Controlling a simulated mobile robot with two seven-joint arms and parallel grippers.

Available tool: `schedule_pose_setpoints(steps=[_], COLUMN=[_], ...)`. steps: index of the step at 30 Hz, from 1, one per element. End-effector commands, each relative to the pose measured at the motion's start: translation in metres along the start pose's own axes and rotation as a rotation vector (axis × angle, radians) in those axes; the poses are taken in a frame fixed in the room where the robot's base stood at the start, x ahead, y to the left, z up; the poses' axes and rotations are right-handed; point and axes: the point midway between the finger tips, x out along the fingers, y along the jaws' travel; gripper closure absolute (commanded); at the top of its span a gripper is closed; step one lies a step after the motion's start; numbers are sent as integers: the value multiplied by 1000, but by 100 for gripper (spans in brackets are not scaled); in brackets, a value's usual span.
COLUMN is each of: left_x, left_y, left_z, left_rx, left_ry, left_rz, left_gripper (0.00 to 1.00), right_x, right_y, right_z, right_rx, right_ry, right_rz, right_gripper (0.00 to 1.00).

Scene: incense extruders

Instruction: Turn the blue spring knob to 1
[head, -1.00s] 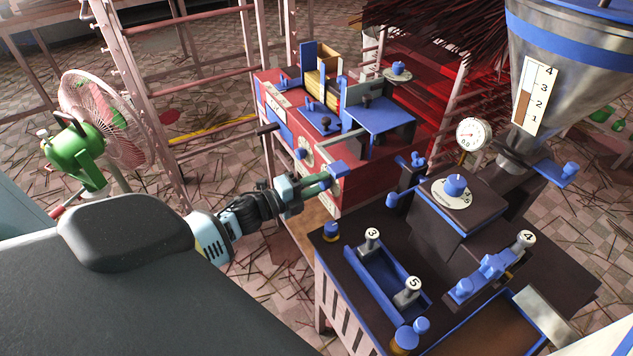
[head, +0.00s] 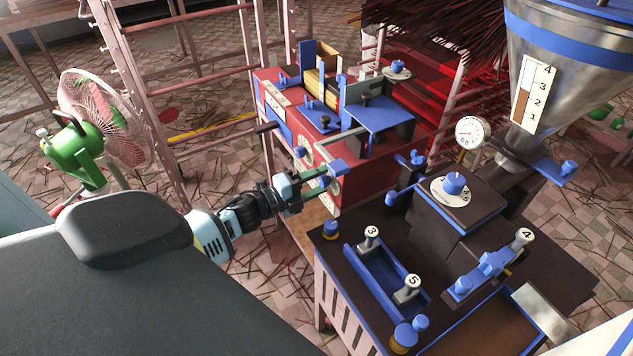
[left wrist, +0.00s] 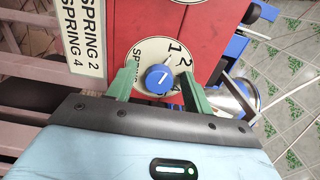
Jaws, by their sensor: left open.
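The blue spring knob (left wrist: 159,78) sits on a white round dial (left wrist: 138,57) marked SPRING, 1 and 2, on the red machine's face. The white mark on the knob points up and right, roughly toward the 1. My left gripper (left wrist: 156,82) is open, with one green finger on each side of the knob. A gap shows on both sides in the left wrist view. In the head view my left gripper (head: 318,180) is at the front of the red machine (head: 354,178), and its fingers partly hide the dial. My right gripper does not show.
A label (left wrist: 80,35) reading SPRING 2 and SPRING 4 is left of the dial. A dark table (head: 335,255) with levers and a knobbed box (head: 450,215) stands to the right. A green fan (head: 75,155) and pink racks are at the left.

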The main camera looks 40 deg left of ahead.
Motion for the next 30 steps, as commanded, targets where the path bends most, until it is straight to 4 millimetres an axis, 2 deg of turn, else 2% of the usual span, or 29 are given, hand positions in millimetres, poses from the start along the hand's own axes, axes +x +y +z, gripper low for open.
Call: schedule_pose_setpoints(steps=[5, 8, 15, 21, 30], left_x=[-3, -12, -48, -70, -78], left_y=[0, 2, 2, 1, 0], left_z=[0, 0, 0, 0, 0], left_rx=[0, 0, 0, 0, 1], left_ry=[0, -1, -1, 0, 0], left_rz=[1, 2, 3, 2, 0], left_gripper=[49, 49, 49, 49, 49], right_x=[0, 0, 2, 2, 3], right_y=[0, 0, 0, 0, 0], right_z=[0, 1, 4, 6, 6], right_rx=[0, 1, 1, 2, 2], right_ry=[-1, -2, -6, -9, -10], right_rz=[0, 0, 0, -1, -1], right_gripper=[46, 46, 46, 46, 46])
